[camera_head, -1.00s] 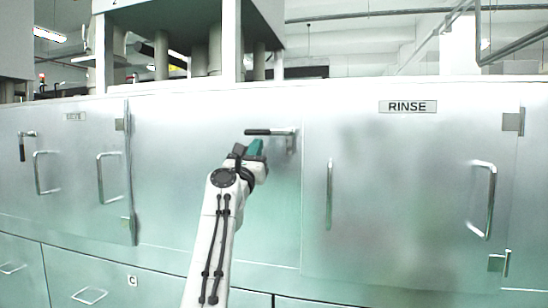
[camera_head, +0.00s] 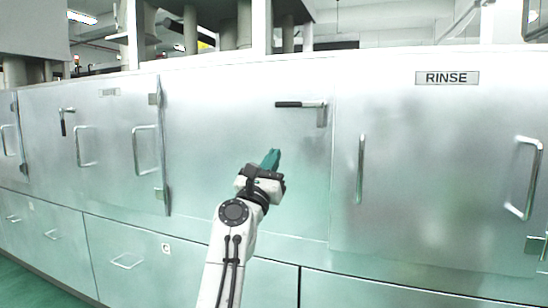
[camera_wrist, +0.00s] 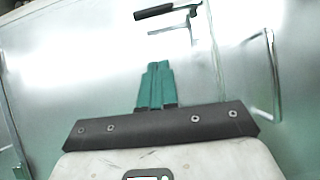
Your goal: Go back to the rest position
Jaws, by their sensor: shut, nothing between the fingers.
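My gripper (camera_head: 272,157) has teal fingers that are closed together with nothing between them. In the head view it stands in front of the metal cabinet (camera_head: 230,215), below and left of a lever handle (camera_head: 301,105) with a black grip. The lever handle lies level and my gripper is apart from it. In the wrist view the teal fingers (camera_wrist: 156,84) point up the picture at the metal front, and the black grip (camera_wrist: 160,10) shows at the top.
A door marked RINSE (camera_head: 447,78) is to the right, with a vertical bar handle (camera_head: 361,168) and a bent handle (camera_head: 525,178). Another door with a lever pointing down (camera_head: 63,122) is at left. Drawers (camera_head: 127,261) run below. Green floor (camera_head: 30,280) shows lower left.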

